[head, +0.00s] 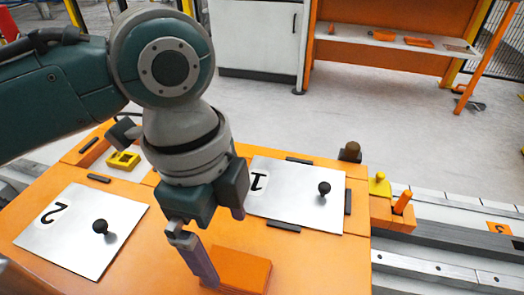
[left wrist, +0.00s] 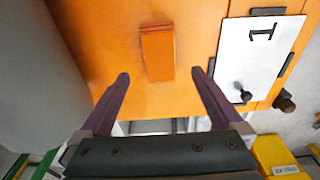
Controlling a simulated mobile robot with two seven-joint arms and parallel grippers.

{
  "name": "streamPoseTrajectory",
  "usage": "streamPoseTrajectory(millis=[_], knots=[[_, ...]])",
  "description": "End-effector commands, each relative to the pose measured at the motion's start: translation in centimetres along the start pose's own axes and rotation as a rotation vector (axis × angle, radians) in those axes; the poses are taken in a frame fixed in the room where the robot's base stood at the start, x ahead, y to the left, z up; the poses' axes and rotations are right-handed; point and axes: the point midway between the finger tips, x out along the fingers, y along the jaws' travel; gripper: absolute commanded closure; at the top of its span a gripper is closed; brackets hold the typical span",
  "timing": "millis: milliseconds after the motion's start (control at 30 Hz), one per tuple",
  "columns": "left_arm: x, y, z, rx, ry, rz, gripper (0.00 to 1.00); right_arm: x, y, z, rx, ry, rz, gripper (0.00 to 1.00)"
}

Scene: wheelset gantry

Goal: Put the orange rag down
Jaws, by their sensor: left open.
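The orange rag (head: 243,268) lies as a flat folded block on the orange table top (head: 160,245), near its front edge in the head view. In the left wrist view the rag (left wrist: 157,53) lies ahead of the fingertips, between their lines. My left gripper (head: 208,278) points down beside the rag's left end in the head view. In the left wrist view its two fingers (left wrist: 160,75) are spread wide with nothing between them. I cannot tell the exact height of the fingertips above the table. My right gripper is not in view.
White plate 1 (head: 290,205) and white plate 2 (head: 75,240), each with a black knob, lie on the table. A yellow block (head: 123,161) sits at the back left. Rails and an orange fixture (head: 395,215) stand right. An orange workbench (head: 400,55) is behind.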

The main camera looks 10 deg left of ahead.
Motion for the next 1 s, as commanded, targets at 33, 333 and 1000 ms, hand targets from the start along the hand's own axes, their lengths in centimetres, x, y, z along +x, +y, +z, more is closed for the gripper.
streamPoseTrajectory(millis=[33,333,1000], knots=[[-1.3,-0.1,0.0,0.0,-0.001,-0.003,0.0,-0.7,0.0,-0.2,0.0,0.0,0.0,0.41],[-3.6,0.0,0.0,-0.001,0.0,0.001,0.0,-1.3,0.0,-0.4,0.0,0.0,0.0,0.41],[-9.6,3.4,-3.8,-0.225,0.135,-0.049,0.0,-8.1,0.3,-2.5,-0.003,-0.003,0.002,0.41]])
